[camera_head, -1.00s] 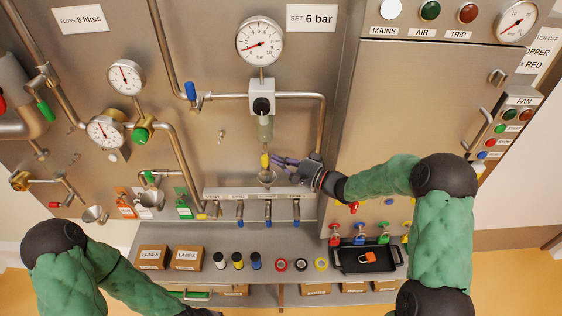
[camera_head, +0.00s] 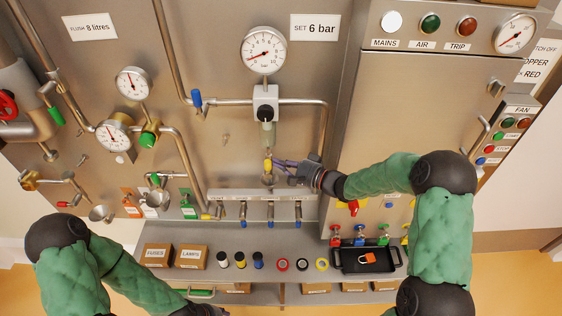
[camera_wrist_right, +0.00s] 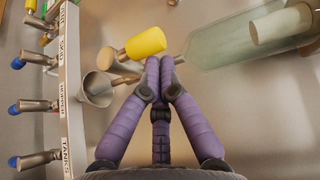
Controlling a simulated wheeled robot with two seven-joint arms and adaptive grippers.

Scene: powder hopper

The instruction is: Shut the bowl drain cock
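The bowl drain cock has a yellow handle (camera_head: 267,164), just below the clear bowl (camera_head: 267,134) under the regulator. My right gripper (camera_head: 276,163) comes in from the right. Its purple fingers (camera_wrist_right: 160,63) are drawn together at the tips, with nothing seen between them. The tips are very close to the handle; I cannot tell if they touch. Only the dark base of my left gripper (camera_head: 208,310) shows at the bottom edge.
A metal funnel (camera_wrist_right: 97,88) stands left of my right fingers in the wrist view. Beside it is a labelled rail (camera_wrist_right: 70,90) with several blue-tipped valves. A shelf (camera_head: 300,243) below holds boxes, small cylinders, rings and a black tray (camera_head: 340,262).

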